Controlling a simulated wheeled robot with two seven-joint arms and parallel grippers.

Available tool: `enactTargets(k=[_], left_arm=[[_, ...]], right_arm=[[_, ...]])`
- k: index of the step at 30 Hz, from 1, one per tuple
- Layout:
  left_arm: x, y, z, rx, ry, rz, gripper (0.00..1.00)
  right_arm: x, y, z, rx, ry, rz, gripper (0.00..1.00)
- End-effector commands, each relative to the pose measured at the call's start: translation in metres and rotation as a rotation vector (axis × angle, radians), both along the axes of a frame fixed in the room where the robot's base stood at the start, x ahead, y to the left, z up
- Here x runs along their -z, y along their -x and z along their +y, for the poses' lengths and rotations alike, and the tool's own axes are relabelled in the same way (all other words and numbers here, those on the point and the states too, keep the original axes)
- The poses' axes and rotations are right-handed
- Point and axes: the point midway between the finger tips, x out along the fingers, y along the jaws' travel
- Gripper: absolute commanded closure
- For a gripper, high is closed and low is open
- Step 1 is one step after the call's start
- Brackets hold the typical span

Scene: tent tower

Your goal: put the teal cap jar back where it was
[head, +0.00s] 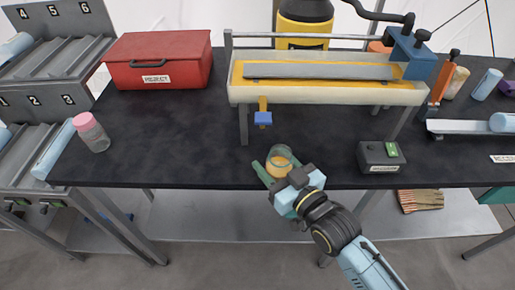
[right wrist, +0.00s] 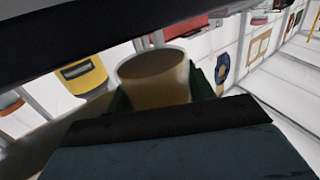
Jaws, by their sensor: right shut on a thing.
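My right gripper (head: 276,172) is at the front edge of the black bench, in the middle of the head view. Its green fingers are shut on a small jar (head: 280,160) with a greyish-green top and yellow-orange contents. In the right wrist view the held jar (right wrist: 155,76) shows as a tan cylinder between dark green fingers (right wrist: 160,100). Its cap colour is hard to tell. I cannot tell whether the jar touches the bench. My left gripper is in neither view.
A long trough machine (head: 320,92) stands at the back, and a dark box with a green button (head: 381,158) is to the right. The middle-left bench is clear.

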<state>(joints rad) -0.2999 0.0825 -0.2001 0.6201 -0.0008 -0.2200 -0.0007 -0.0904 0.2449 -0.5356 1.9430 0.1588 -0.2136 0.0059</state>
Motion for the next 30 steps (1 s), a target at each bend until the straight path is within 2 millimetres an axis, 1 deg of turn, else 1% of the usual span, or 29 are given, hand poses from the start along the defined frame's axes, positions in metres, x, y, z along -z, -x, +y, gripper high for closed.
enactTargets(k=[1,3,8,11,13,18,30], left_arm=[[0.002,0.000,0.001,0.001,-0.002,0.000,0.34],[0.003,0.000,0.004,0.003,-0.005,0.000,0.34],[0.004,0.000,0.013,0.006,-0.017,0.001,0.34],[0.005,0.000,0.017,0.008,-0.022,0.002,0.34],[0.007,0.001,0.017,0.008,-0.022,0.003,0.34],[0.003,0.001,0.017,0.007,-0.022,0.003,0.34],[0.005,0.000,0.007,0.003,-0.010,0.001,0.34]], right_arm=[[0.000,-0.010,0.006,0.001,-0.002,-0.002,0.77],[0.000,-0.018,0.012,0.000,-0.001,-0.001,0.77],[0.000,-0.028,0.018,0.000,0.000,0.000,0.77],[-0.001,-0.039,0.026,0.000,-0.002,-0.002,0.77],[0.000,-0.049,0.033,0.000,-0.002,-0.002,0.77],[0.009,-0.057,0.038,0.000,0.001,0.001,0.77],[0.014,-0.057,0.038,0.000,0.001,0.001,0.77]])
